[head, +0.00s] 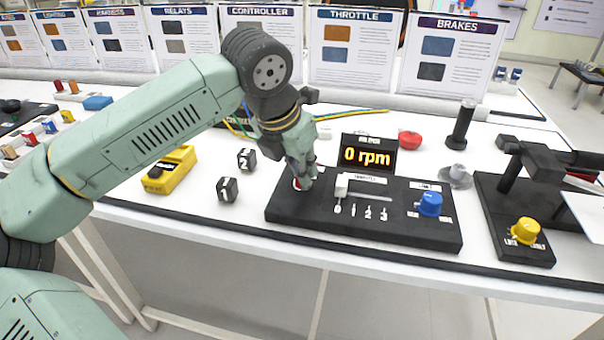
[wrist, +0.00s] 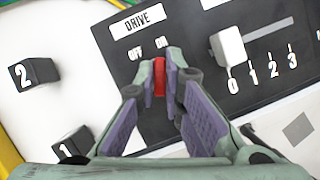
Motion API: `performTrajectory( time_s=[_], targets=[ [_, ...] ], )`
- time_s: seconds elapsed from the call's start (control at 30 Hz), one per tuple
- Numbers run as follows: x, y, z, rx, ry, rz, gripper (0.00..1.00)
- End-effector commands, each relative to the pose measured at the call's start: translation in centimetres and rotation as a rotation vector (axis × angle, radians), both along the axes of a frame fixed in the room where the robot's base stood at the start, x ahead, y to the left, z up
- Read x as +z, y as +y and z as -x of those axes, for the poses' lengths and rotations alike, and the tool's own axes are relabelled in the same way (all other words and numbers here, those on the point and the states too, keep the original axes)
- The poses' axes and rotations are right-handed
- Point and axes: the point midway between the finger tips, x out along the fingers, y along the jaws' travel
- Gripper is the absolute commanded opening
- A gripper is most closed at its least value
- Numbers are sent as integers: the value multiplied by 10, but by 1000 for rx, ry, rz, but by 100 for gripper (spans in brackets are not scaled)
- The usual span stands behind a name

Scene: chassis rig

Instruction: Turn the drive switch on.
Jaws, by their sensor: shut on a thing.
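The black drive panel (head: 375,228) lies on the white bench. Its red drive switch shows between my fingertips in the wrist view (wrist: 159,78), below the OFF and ON labels. My gripper (head: 301,178) points down at the panel's left end, its fingers (wrist: 160,72) shut on the red switch. The fingers hide most of the switch, so I cannot tell which side it is set to. In the head view only a bit of red shows beside the fingertips. The display (head: 367,155) reads 0 rpm.
The white throttle slider (head: 341,187) stands at 0, close to the right of my gripper. A blue knob (head: 430,204) is farther right. Black cubes numbered 1 (head: 227,190) and 2 (head: 247,158) and a yellow meter (head: 170,170) lie left of the panel.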

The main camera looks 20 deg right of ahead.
Motion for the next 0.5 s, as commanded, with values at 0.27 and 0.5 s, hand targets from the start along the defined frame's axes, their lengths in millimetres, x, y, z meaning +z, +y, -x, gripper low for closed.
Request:
performTrajectory(
  time_s=[0.27, 0.5],
  targets=[
    [0, 0, 0, -106, 0, 1, 0],
    [0, 0, 0, -135, 0, 0, 0]
  ],
)
